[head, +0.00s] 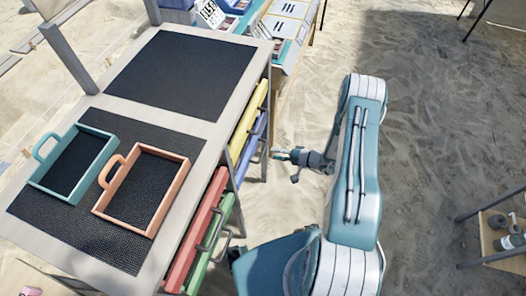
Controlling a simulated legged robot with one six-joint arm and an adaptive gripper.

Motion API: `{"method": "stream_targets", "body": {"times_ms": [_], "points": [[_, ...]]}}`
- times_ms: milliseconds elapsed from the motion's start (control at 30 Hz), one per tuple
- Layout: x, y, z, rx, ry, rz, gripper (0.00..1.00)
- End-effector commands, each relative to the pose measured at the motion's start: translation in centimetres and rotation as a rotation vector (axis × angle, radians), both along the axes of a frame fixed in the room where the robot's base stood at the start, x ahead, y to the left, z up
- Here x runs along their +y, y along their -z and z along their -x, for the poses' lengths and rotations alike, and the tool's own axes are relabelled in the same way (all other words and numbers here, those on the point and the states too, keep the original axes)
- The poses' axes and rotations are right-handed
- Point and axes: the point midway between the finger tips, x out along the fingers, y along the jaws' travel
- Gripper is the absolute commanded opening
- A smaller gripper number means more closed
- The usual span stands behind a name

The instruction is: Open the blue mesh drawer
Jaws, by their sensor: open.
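The blue drawer (248,146) sits in the side of the table, below the yellow drawer (248,122). It looks closed, and a dark handle stands out from its front. Whether its body is mesh cannot be told from this angle. My gripper (281,155) is open and empty, just right of the blue drawer's front and pointing toward it. The fingertips are close to the handle; whether they touch it cannot be told.
A red drawer (196,230) and a green drawer (211,243) are in the near part of the table. Teal (46,187) and orange (104,206) trays lie on top. A wooden shelf (500,262) stands at lower right. Open sand lies right of my arm.

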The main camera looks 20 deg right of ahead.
Motion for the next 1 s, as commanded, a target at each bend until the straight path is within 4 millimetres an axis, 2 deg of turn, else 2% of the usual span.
{"method": "stream_targets", "body": {"times_ms": [100, 300, 667, 800, 1000], "points": [[2.0, 0.5, -1.2, 0.002, -0.004, -0.001, 0.51], [4.0, 1.0, -2.6, 0.002, -0.002, 0.000, 0.51], [4.5, 1.1, -3.0, 0.002, -0.001, 0.000, 0.51], [4.5, 1.1, -3.0, 0.002, -0.001, 0.000, 0.00], [4.5, 1.2, -3.0, 0.003, -0.001, 0.000, 0.00]]}}
